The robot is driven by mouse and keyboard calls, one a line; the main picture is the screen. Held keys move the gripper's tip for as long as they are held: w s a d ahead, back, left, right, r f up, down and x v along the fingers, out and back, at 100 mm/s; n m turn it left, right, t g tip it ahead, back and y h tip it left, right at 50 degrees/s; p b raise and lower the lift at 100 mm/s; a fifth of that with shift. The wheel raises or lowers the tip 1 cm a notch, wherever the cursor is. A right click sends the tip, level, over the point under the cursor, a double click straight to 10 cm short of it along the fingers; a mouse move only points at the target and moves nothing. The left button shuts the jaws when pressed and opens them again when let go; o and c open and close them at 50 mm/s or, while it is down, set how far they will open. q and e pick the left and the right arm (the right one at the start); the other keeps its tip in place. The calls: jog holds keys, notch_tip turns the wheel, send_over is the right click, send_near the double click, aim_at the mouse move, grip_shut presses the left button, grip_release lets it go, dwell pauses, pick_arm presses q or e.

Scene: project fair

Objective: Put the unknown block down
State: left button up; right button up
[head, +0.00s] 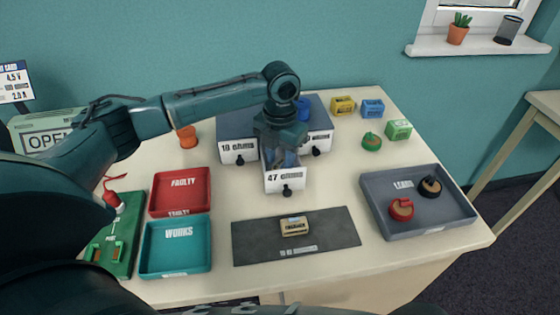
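A tan block (294,226) with a dark label, which looks like the unknown block, lies on the dark grey mat (258,243) at the front middle of the table. No gripper touches it. My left gripper (283,158) points down behind it, over the pulled-out drawer marked 47 ohms (286,180). Its fingertips are small and partly hidden by the drawer front, so I cannot tell whether they are apart or hold anything. My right gripper is not in view.
A red FAULTY tray (181,171) and teal WORKS tray (158,262) stand left, beside a green board (128,232). A grey LEADS tray (455,217) with red and black coils stands right. Yellow (343,105), blue (373,108) and green (399,129) blocks sit behind.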

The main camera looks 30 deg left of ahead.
aim_at(280, 167)
pick_arm(q)
notch_tip(280, 167, up, 10)
jog(key=shift+r+b, duration=0.25)
jog(key=shift+b, duration=0.05)
jog(key=shift+s+f, duration=0.1)
dwell(0.4)
